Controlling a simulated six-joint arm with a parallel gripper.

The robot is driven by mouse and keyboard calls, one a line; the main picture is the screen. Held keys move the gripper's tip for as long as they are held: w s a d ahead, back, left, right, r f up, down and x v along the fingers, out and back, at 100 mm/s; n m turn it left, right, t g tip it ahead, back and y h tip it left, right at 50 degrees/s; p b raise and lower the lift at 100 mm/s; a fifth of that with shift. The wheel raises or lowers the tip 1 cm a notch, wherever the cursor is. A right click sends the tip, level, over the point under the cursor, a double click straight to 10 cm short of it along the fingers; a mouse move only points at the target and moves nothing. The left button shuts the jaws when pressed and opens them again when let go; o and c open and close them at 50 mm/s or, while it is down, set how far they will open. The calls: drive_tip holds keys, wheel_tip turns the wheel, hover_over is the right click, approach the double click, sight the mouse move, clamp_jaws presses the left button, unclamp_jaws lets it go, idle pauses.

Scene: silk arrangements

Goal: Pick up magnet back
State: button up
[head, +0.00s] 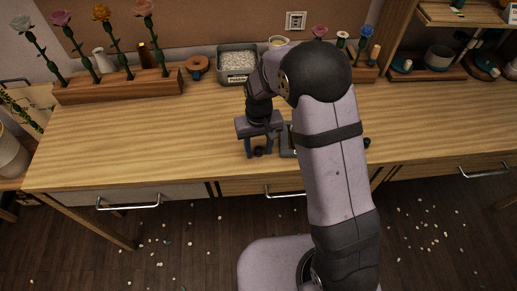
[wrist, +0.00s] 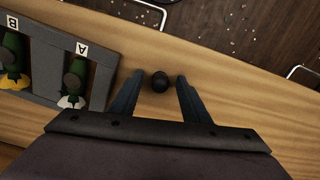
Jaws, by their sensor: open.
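A small round black piece, which I take to be the magnet back (wrist: 160,81), rests on the wooden table. In the wrist view it sits between the tips of my gripper (wrist: 158,84), with a gap to each finger visible. My gripper (head: 259,151) also shows in the head view, pointing down over the table near its front edge. It is open and holds nothing. In the head view the black piece (head: 259,152) shows small and dark at the fingertips.
A grey tray (wrist: 42,64) with slots marked A and B holds green-stemmed pieces, just left of my fingers in the wrist view. A bin of white pellets (head: 238,64) and a wooden block (head: 120,86) with silk flowers stand at the back. The table's left half is clear.

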sight(259, 149)
drive_tip(key=shift+c, duration=0.4)
clamp_jaws()
wheel_tip(259, 149, up, 10)
drive_tip(key=b, duration=0.3)
drive_tip(key=w+d+p, duration=0.2)
drive_tip(key=d+p, duration=0.3)
drive_tip(key=d, duration=0.7)
drive_tip(key=shift+w+d+r, duration=0.25)
drive_tip(key=shift+w+r, duration=0.1)
